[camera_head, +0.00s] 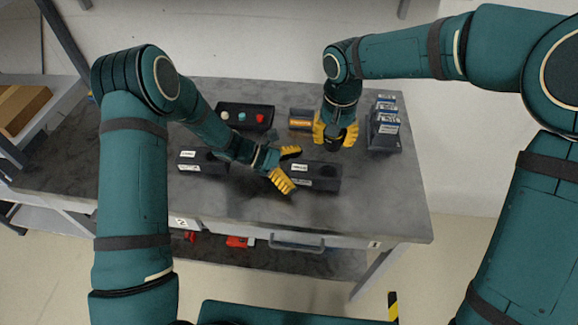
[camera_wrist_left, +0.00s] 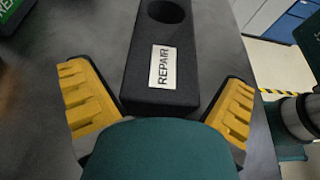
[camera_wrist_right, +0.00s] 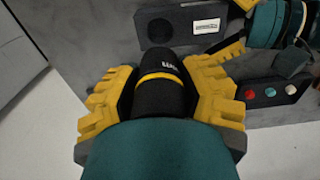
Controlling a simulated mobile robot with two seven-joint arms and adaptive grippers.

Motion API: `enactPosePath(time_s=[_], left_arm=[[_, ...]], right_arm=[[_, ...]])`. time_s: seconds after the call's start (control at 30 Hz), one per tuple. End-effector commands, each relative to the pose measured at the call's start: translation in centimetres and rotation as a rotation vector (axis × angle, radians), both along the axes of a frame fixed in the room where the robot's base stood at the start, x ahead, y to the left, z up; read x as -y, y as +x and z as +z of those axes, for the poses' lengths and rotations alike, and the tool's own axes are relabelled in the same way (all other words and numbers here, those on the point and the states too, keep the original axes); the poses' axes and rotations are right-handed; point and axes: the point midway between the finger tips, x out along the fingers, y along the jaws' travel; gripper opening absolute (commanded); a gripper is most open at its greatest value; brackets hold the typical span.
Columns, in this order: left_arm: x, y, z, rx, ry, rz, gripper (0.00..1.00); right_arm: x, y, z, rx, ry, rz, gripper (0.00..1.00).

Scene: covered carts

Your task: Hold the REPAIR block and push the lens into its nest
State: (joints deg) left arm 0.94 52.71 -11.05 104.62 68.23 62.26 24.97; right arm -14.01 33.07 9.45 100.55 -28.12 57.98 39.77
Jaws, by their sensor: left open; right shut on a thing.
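The REPAIR block (camera_head: 322,184) is a long black block with a white label, lying on the grey cart top. In the left wrist view the REPAIR block (camera_wrist_left: 150,97) lies between my left gripper's spread yellow fingers, with gaps at the sides. Its round dark nest (camera_wrist_left: 166,11) is at the far end and looks empty. My left gripper (camera_head: 287,168) is open at the block's left end. My right gripper (camera_head: 335,138) is shut on the black lens (camera_wrist_right: 160,92), a cylinder with a yellow ring, held just behind the block. The lens is mostly hidden in the head view.
A second labelled black block (camera_head: 202,162) lies to the left. Behind stand a black box with coloured buttons (camera_head: 245,117) and an orange-labelled box (camera_head: 300,117). A rack of several labelled items (camera_head: 384,128) stands at the right. The cart top's front strip is clear.

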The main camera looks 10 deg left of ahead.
Motion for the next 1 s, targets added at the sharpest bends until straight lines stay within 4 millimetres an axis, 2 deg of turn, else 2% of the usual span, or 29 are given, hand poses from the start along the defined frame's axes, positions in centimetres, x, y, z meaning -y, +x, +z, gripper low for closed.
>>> enactPosePath(time_s=[0.27,0.3,0.47,1.0], left_arm=[[0.12,0.00,-0.05,0.000,0.000,0.000,1.00],[0.11,0.00,-0.05,0.000,0.000,0.000,0.86],[0.10,0.00,-0.04,0.000,0.000,0.000,0.30],[0.10,0.01,-0.03,0.000,0.000,0.001,0.29]], right_arm=[[-0.01,0.01,0.02,0.001,0.000,0.000,0.00],[0.00,0.01,0.02,0.001,0.000,0.000,0.00],[0.00,0.01,0.02,0.001,0.000,0.000,0.00],[-0.37,0.42,0.00,0.001,0.001,-0.008,0.00]])
